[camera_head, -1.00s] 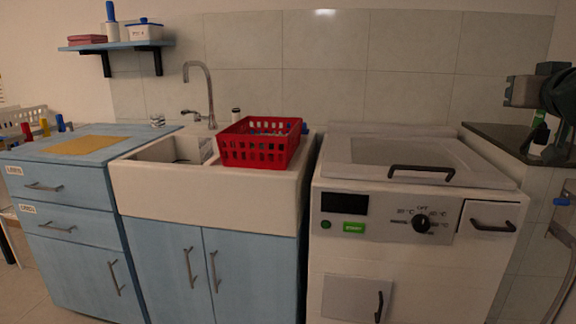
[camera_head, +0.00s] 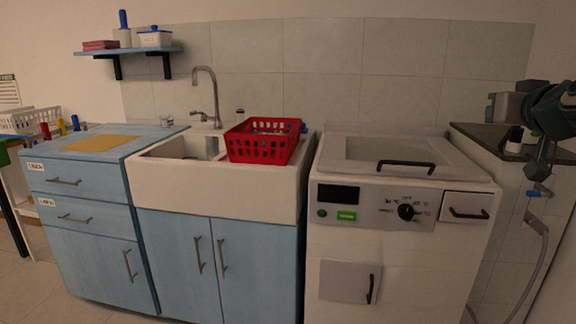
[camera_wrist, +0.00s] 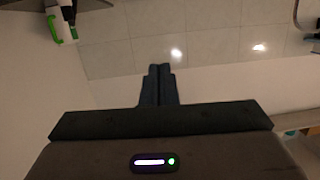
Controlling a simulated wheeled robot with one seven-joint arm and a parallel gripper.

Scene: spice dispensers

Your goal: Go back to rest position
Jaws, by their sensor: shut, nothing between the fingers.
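My gripper (camera_wrist: 158,72) shows in the wrist view with its two dark fingers together and nothing between them. It points toward a pale tiled wall and touches nothing that I can see. In the head view part of my arm (camera_head: 545,108) is at the right edge, raised above the dark side counter. I cannot make out the fingertips there.
A white appliance (camera_head: 400,245) stands left of the dark counter (camera_head: 482,136). A red basket (camera_head: 262,149) sits on the sink (camera_head: 215,192). Blue drawers (camera_head: 90,205) are at the left. A green and white bottle (camera_wrist: 62,22) shows in the wrist view.

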